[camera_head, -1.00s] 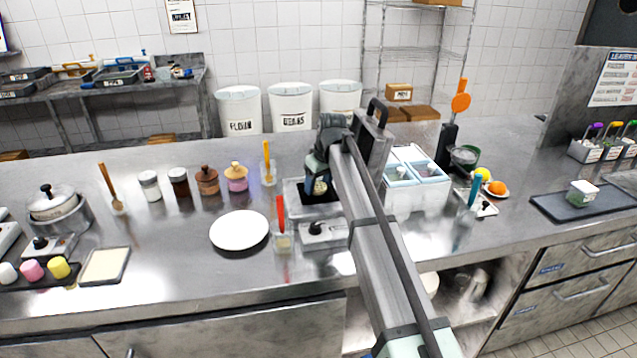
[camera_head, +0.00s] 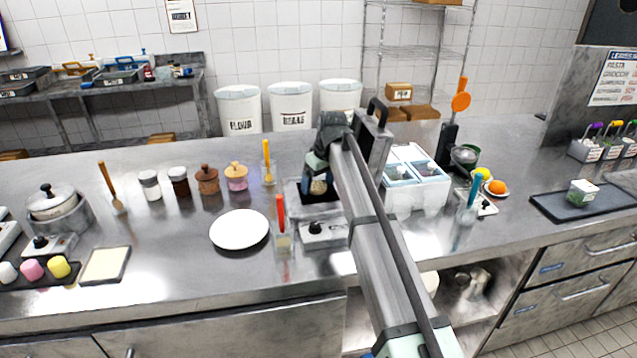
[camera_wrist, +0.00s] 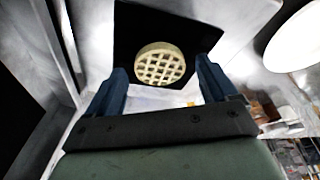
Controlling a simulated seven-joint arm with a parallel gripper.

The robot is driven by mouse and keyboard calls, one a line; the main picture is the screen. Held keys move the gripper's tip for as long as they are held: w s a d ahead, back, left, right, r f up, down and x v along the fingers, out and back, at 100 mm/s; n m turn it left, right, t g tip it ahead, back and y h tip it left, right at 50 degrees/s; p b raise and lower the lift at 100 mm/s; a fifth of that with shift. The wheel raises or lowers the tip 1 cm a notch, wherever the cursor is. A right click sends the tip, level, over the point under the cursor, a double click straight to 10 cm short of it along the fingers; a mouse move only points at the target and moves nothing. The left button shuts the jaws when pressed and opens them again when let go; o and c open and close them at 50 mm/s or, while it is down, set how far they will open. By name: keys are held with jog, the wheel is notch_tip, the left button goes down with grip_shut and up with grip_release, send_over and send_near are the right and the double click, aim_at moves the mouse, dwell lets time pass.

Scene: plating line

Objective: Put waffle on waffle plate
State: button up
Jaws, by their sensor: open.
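The round, pale golden waffle (camera_wrist: 159,66) lies on the black cooking surface of the waffle maker, whose control box with a knob (camera_head: 324,236) faces front. In the head view the waffle (camera_head: 318,188) is partly hidden by my gripper (camera_head: 314,172). In the wrist view my gripper (camera_wrist: 161,72) is open, with one blue finger on each side of the waffle. I cannot tell whether a finger touches it. The white round plate (camera_head: 239,230) is empty on the counter left of the waffle maker; its edge shows in the wrist view (camera_wrist: 294,40).
A red-handled utensil in a clear holder (camera_head: 283,240) stands between plate and waffle maker. The raised lid (camera_head: 374,140) stands behind my arm. A white two-bin container (camera_head: 416,190) is to the right. Jars (camera_head: 207,181) line the back left.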

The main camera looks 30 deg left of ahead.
jog(key=v, duration=1.1)
jog(key=shift+r, duration=0.3)
jog(key=shift+d, duration=0.1)
dwell(0.6)
